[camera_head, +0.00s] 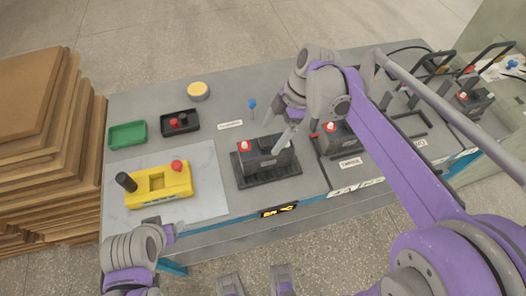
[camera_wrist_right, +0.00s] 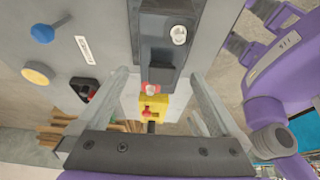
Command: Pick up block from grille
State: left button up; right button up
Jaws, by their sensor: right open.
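A dark grey battery block (camera_head: 263,155) with a red cap stands on a black ribbed grille (camera_head: 270,179) at the table's front middle. My right gripper (camera_head: 299,135) is over the back right of this block, jaws apart, nothing held. In the right wrist view the dark block (camera_wrist_right: 162,27) with a grey terminal lies ahead, between the lines of the two open fingers (camera_wrist_right: 160,78). A red cap (camera_wrist_right: 150,88) shows near it. I cannot tell if a finger touches the block. My left arm shows at the lower left of the head view; its jaws cannot be made out clearly.
Another dark block (camera_head: 338,137) stands close on the right, with more batteries beyond. A yellow block (camera_head: 160,186) with a black knob is on a pale plate at left. A green tray (camera_head: 128,134), black tray (camera_head: 180,123) and yellow disc (camera_head: 198,91) are behind. Stacked boards stand far left.

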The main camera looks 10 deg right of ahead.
aim_at(262, 150)
jog(key=x, duration=0.7)
jog(key=shift+s+a+f+b, duration=0.15)
jog(key=shift+a+f+b, duration=0.1)
jog(key=shift+f+b, duration=0.1)
jog(key=shift+c, duration=0.2)
jog(key=shift+r, duration=0.1)
grip_shut()
